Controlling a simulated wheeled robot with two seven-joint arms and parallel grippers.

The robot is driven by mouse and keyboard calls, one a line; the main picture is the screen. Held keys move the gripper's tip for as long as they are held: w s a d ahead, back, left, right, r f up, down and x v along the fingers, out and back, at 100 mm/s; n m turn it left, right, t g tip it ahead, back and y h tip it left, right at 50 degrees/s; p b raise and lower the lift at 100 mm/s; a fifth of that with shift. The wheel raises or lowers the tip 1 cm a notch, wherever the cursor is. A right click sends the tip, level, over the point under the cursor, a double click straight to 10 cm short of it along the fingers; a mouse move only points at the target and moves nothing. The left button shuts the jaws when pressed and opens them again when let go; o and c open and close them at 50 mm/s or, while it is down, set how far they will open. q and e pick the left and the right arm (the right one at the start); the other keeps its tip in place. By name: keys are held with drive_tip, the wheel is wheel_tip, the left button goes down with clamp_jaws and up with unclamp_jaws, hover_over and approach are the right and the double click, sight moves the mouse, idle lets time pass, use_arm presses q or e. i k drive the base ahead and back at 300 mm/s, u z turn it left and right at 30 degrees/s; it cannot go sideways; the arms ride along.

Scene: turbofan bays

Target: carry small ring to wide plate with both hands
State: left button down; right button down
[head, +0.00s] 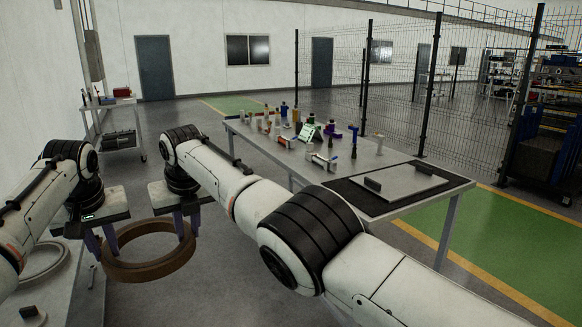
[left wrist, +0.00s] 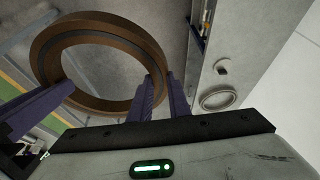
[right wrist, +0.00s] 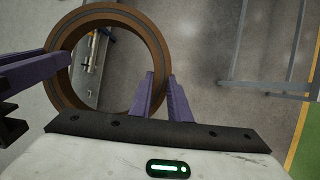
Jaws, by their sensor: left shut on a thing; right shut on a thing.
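The small ring (head: 150,272) is brown and hangs level in the air between my two grippers in the head view. My left gripper (head: 103,245) is shut on its left side, and my right gripper (head: 187,224) is shut on its far right side. The ring also shows in the left wrist view (left wrist: 118,25) and the right wrist view (right wrist: 152,42), with its wall between the purple fingers. A wide light-grey plate (head: 402,190) with two dark upright blocks lies on a black mat on the table at right.
A pale bench (head: 88,300) at left holds a grey ring (head: 40,262) and a small block-topped part (head: 29,312). The long table (head: 370,162) carries several small parts at its far end. A wire fence (head: 400,90) stands behind it. Open floor (head: 225,290) lies between bench and table.

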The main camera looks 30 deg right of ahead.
sight(399, 179)
drive_tip(key=z, duration=0.45)
drive_tip(key=i, duration=0.9)
drive_tip(key=z, duration=1.1)
drive_tip(key=i, duration=1.6)
drive_tip(key=z, duration=0.4)
